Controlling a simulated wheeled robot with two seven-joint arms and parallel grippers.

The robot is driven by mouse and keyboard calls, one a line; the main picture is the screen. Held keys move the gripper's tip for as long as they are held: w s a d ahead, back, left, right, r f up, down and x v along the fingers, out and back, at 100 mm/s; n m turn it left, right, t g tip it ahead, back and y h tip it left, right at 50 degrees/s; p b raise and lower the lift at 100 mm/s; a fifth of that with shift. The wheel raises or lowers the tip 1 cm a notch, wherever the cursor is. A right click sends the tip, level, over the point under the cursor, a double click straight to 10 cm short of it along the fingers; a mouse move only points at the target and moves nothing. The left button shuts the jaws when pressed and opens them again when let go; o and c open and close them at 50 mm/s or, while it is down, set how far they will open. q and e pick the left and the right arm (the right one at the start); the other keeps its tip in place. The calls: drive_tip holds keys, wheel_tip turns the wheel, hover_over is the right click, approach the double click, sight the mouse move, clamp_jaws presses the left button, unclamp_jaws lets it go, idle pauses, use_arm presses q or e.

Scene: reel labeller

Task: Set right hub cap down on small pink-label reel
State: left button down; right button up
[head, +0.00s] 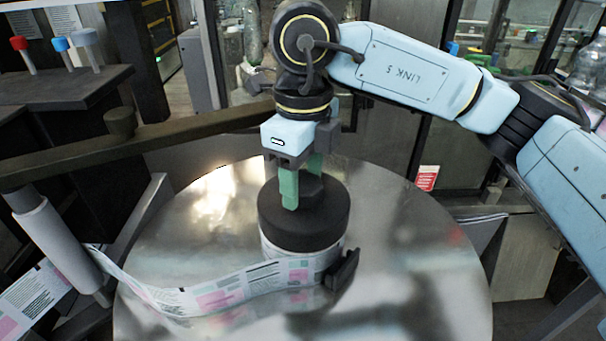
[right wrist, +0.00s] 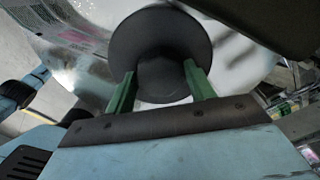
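The right hub cap (head: 303,217) is a thick black disc with a raised knob. It sits level over the small pink-label reel (head: 302,265), with no clear gap between them; the reel's core is hidden. The reel stands on the round metal table, and its printed strip runs off left. My right gripper (head: 300,188) points down with its green fingers on either side of the knob, and appears shut on it. The right wrist view shows the black disc (right wrist: 160,35) from above, with the knob between the fingers (right wrist: 160,85). My left gripper is not in view.
The shiny round table (head: 400,240) has bare room around the reel. A dark block (head: 343,270) stands against the reel's right side. A brown bar (head: 150,137) crosses behind on the left, and a grey roller (head: 55,240) guides the strip.

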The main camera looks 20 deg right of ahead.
drive_tip(key=o, duration=0.5)
drive_tip(key=shift+c, duration=0.2)
wheel_tip(320, 180, up, 13)
drive_tip(key=shift+r, duration=0.2)
